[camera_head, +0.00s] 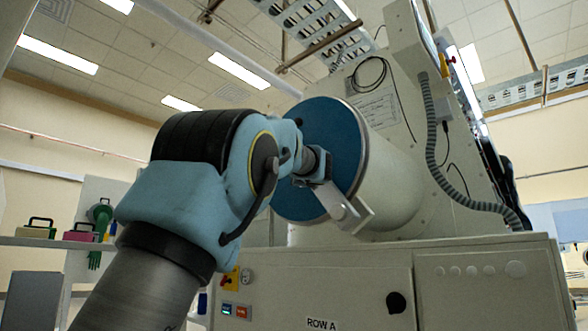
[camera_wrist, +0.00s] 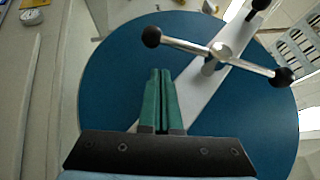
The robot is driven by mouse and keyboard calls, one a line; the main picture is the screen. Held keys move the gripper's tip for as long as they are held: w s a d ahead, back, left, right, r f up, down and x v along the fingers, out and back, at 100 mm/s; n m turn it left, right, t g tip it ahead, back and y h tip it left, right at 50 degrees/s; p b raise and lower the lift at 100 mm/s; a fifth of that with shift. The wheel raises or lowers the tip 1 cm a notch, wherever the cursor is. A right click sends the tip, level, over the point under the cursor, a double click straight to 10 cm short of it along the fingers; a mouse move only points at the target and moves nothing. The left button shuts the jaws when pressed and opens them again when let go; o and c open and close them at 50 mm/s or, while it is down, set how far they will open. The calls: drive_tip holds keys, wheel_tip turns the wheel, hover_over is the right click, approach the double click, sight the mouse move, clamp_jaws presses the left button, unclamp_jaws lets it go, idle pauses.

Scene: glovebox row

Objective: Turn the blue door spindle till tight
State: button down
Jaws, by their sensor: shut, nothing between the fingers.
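The round blue door (camera_head: 318,125) closes the end of a pale cylinder in the head view, and the blue face (camera_wrist: 120,60) fills much of the wrist view. The spindle (camera_wrist: 222,50) stands on a pale bar (camera_wrist: 200,92) across the door. It has metal spokes with black knobs, one knob (camera_wrist: 152,36) at the left and one (camera_wrist: 283,77) at the right. My gripper (camera_wrist: 160,72) is shut and empty, its green fingers together below and left of the hub, short of the left spoke. I cannot tell the gap. In the head view my arm hides the spindle.
The pale cylinder (camera_head: 395,180) joins a tall panel with a ribbed hose (camera_head: 440,150). Below is a cabinet (camera_head: 470,285) with a black knob (camera_head: 396,302). A shelf (camera_head: 40,242) with small cases stands at the left.

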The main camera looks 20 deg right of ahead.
drive_tip(key=d+f+b+v, duration=0.1)
drive_tip(key=f+b+v, duration=0.1)
drive_tip(key=v, duration=0.8)
drive_tip(key=shift+a, duration=0.45)
drive_tip(key=shift+w+f, duration=0.15)
drive_tip(key=w+a+f+n+g+y+p, duration=0.1)
drive_tip(key=w+a+f+n+g+p, duration=0.15)
drive_tip(key=a+f, duration=0.5)
drive_tip(key=w+a+f+n+g+y+p, duration=0.15)
drive_tip(key=a+f+g, duration=0.25)
drive_tip(key=f, duration=0.6)
drive_tip(key=w+a+f+n+g+y+p, duration=0.1)
drive_tip(key=a+f+n+g+p, duration=0.15)
drive_tip(key=a+f, duration=0.5)
drive_tip(key=s+a+f+n+g+p, duration=0.55)
drive_tip(key=s+a+f, duration=0.25)
drive_tip(key=f, duration=0.5)
drive_tip(key=s+a+f+n+g+h+p, duration=0.1)
drive_tip(key=s+a+f+n+g+p, duration=0.2)
drive_tip(key=s, duration=0.5)
drive_tip(key=s+a+f+n+g+h+p, duration=0.1)
drive_tip(key=s+a+f+n, duration=0.3)
drive_tip(key=s, duration=0.4)
wheel_tip(320, 180, up, 38)
drive_tip(key=p, duration=3.7)
drive_tip(key=shift+w+d+f+n, duration=0.2)
drive_tip(key=shift+w+d+n, duration=0.1)
drive_tip(key=shift+d, duration=0.1)
